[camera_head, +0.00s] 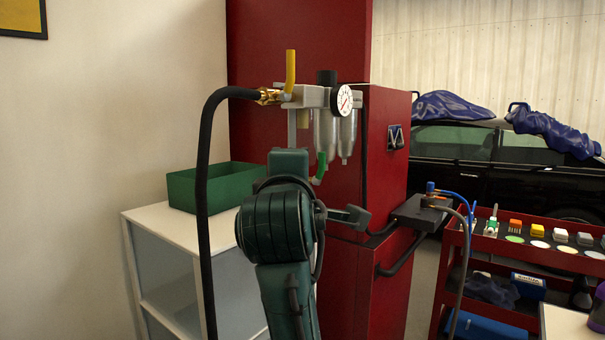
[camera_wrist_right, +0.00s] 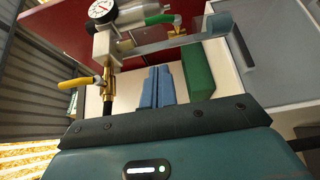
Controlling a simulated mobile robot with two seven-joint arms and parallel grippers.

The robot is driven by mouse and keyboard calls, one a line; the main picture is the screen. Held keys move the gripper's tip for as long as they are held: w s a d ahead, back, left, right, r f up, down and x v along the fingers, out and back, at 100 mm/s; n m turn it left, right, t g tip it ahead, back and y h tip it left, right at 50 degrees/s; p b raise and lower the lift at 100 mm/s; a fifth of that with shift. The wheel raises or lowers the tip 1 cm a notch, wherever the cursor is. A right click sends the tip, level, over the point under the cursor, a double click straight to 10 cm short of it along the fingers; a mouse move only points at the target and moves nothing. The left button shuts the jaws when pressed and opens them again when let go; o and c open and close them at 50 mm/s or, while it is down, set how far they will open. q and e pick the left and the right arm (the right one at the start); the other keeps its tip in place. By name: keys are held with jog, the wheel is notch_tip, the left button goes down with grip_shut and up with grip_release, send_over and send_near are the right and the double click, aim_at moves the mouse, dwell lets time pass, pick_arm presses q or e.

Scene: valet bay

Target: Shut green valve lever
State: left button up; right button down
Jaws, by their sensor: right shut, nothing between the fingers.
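The green valve lever (camera_head: 321,165) shows in the head view, low on the air unit, just right of my arm's top end. It slants, and its lower end is partly hidden by my arm. In the right wrist view the green lever (camera_wrist_right: 160,19) lies near the top edge, with a brass fitting (camera_wrist_right: 177,33) close by. My right gripper (camera_wrist_right: 158,72) has its blue fingers together and empty. They point toward the air unit and appear apart from the lever. In the head view my arm hides this gripper. My left gripper is not in view.
The air unit has a yellow lever (camera_head: 290,68), a gauge (camera_head: 342,99) and a black hose (camera_head: 203,180). A green bin (camera_head: 216,186) stands on the white cabinet (camera_head: 150,222). A red cabinet (camera_head: 385,165) stands behind; a red tool cart (camera_head: 450,262) is at right.

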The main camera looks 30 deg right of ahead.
aim_at(320, 167)
jog(key=x, duration=0.3)
jog(key=d+p+x, duration=0.1)
jog(key=x, duration=0.3)
jog(key=s+x, duration=0.1)
jog(key=x, duration=0.2)
jog(key=shift+w+d, duration=0.15)
jog(key=shift+d, duration=0.35)
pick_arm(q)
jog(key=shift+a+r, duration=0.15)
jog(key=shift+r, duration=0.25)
pick_arm(e)
jog(key=shift+w+d, duration=0.15)
jog(key=shift+d, duration=0.4)
pick_arm(q)
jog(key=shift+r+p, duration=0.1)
jog(key=shift+p, duration=0.25)
pick_arm(e)
jog(key=shift+d+r+p, duration=0.1)
jog(key=shift+r+p, duration=0.05)
jog(key=shift+p, duration=0.15)
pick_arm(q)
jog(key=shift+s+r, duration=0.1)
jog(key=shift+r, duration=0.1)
